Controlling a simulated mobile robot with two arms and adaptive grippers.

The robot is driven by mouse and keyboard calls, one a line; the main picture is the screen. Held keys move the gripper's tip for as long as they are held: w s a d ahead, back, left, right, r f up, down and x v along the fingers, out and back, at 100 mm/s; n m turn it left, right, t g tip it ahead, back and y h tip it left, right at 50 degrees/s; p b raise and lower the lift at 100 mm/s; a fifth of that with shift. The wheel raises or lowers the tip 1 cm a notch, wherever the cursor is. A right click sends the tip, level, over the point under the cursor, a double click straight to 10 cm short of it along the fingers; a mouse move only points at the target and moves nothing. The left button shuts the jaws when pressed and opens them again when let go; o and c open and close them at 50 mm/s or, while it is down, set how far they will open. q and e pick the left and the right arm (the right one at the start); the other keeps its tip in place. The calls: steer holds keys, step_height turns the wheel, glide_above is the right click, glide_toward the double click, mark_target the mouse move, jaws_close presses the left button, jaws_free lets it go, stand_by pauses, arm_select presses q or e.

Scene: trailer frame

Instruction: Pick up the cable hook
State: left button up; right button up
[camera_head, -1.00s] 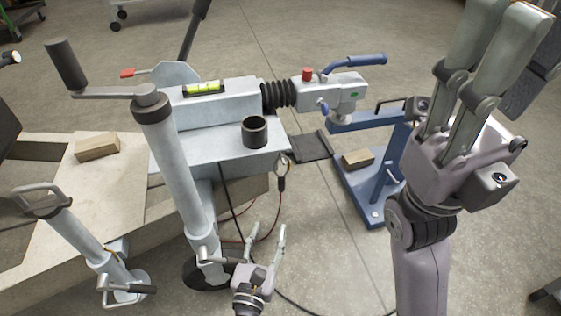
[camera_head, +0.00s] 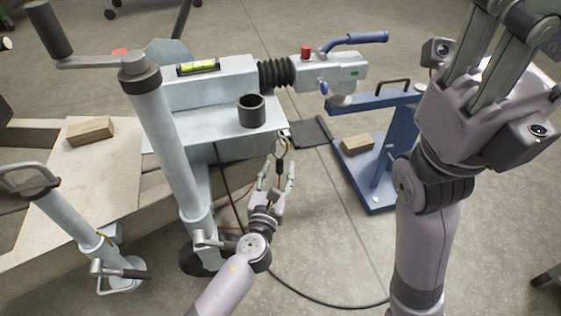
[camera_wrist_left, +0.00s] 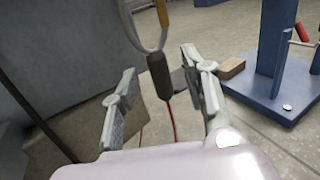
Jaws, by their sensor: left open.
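The cable hook (camera_head: 281,146), a metal loop with a dark body below it, hangs beside the trailer's grey platform in the head view. In the left wrist view its dark body (camera_wrist_left: 159,76) hangs ahead between my fingers, with a pale loop above and a red cable below. My left gripper (camera_head: 276,178) is open and just below the hook in the head view; the wrist view also shows its spread fingers (camera_wrist_left: 160,68). I cannot tell whether they touch it. My right gripper (camera_head: 500,50) is raised at the upper right, its fingertips cut off by the frame.
The trailer coupling (camera_head: 330,72) and crank post (camera_head: 165,150) stand above and left of my left gripper. A blue stand (camera_head: 385,150) with a wooden block (camera_head: 358,144) is to the right. A dark cable (camera_head: 300,288) loops over the floor.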

mark_target(279, 166)
arm_select(q)
steer(key=x, duration=0.3)
steer(key=shift+w+f+b, duration=0.1)
steer(key=shift+w+b, duration=0.15)
steer(key=shift+b, duration=0.15)
jaws_close()
